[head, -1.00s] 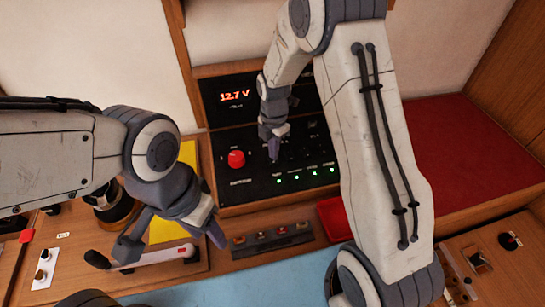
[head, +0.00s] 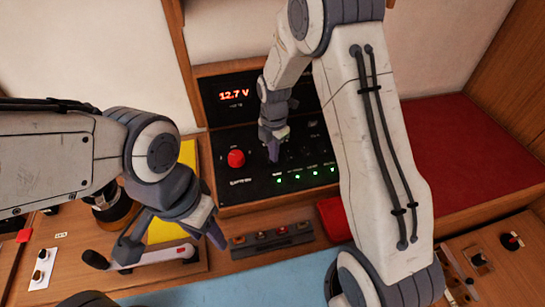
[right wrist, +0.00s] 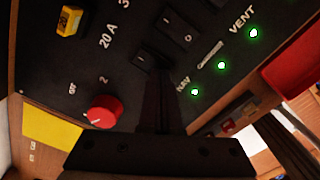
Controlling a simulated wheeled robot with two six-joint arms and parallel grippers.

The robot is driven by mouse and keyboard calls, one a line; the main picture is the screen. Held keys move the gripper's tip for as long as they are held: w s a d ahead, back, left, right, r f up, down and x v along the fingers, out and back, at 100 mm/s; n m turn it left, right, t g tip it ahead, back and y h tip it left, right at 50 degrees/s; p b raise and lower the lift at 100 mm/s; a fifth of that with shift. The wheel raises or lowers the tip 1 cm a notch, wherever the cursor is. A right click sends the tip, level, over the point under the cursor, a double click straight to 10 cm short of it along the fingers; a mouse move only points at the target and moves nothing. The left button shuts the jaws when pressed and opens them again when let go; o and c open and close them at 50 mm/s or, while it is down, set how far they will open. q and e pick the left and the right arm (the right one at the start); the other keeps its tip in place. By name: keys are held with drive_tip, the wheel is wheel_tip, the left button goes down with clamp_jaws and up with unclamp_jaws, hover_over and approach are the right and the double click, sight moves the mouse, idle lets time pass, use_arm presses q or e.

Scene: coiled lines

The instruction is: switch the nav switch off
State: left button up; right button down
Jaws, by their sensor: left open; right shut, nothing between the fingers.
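The black switch panel (head: 235,183) stands upright at the back, with a row of lit green lamps and a red knob (head: 236,158). In the right wrist view, the NAV label (right wrist: 183,82) has a lit green lamp (right wrist: 194,92) beside it. The nav rocker (right wrist: 145,58) is a small black switch, partly hidden by my fingertips. My right gripper (head: 274,153) is shut and empty, its tips at or very close to the panel by this rocker; I cannot tell whether they touch. My left gripper (head: 170,242) is open and empty over the left counter, away from the panel.
More rockers (right wrist: 180,27) and the VENT lamp (right wrist: 253,33) lie close to my right fingertips. A white-and-red lever with a black knob (head: 96,259) is by my left gripper. A strip of buttons (head: 272,240) lies below the panel. A red cushion (head: 450,150) is at right.

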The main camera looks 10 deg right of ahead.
drive_tip(key=shift+f, duration=0.35)
wheel_tip(320, 180, up, 7)
drive_tip(key=p, duration=0.5)
drive_tip(key=shift+r, duration=0.1)
idle(0.4)
idle(0.4)
drive_tip(key=s+a+r+m+b, duration=0.1)
drive_tip(key=s+a+r+m, duration=0.45)
drive_tip(key=s, duration=0.35)
drive_tip(key=s+a+r+m+b, duration=0.2)
drive_tip(key=s+a+r+m, duration=0.3)
drive_tip(key=s, duration=0.5)
drive_tip(key=s+d+m+y, duration=0.1)
drive_tip(key=s+m, duration=0.5)
drive_tip(key=s, duration=0.2)
drive_tip(key=shift+s+d+b, duration=0.15)
drive_tip(key=shift+s+b, duration=0.2)
drive_tip(key=shift+b, duration=0.05)
